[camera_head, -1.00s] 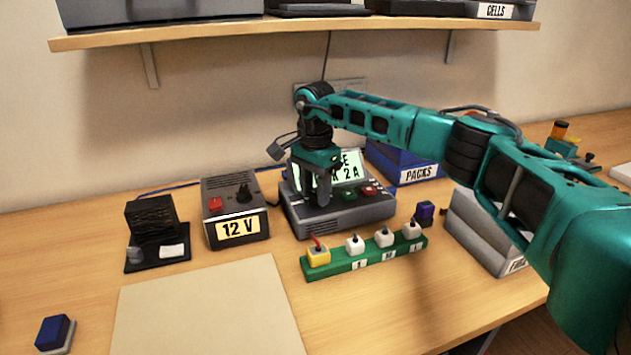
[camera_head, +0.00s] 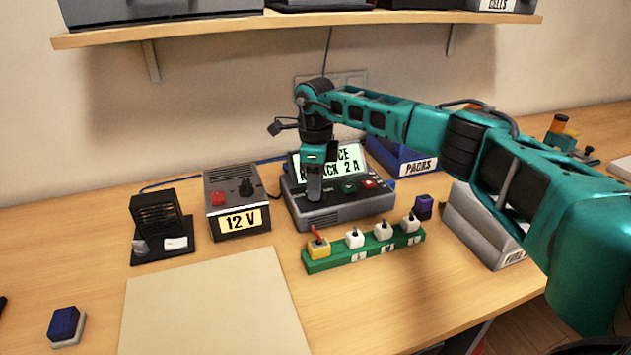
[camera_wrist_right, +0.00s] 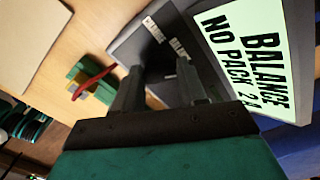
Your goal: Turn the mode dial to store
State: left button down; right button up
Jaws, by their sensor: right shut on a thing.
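The grey charger (camera_head: 345,211) stands at the middle of the table, and its lit display (camera_head: 347,161) is partly covered by my arm. In the right wrist view the display (camera_wrist_right: 243,50) reads BALANCE, NO PACK 2A. My right gripper (camera_head: 314,197) points down onto the left part of the charger's top panel. It is shut on the mode dial, which its fingers hide. In the right wrist view the fingers (camera_wrist_right: 158,85) reach the dark panel beside small printed labels (camera_wrist_right: 153,30). The dial's pointer is hidden. My left gripper is not in view.
Green (camera_head: 349,188) and red (camera_head: 369,184) buttons sit right of my fingers. A 12 V supply (camera_head: 238,202) stands left of the charger. A green strip with several plugs (camera_head: 335,263) lies in front. A blue PACKS bin (camera_head: 410,166) is behind right.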

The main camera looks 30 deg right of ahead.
jog(key=m, duration=0.6)
jog(key=shift+d, duration=0.1)
jog(key=shift+m, duration=0.3)
dwell(0.3)
jog(key=o, duration=1.1)
jog(key=shift+c, duration=0.2)
jog(key=shift+r, duration=0.1)
notch_tip(320, 180, up, 13)
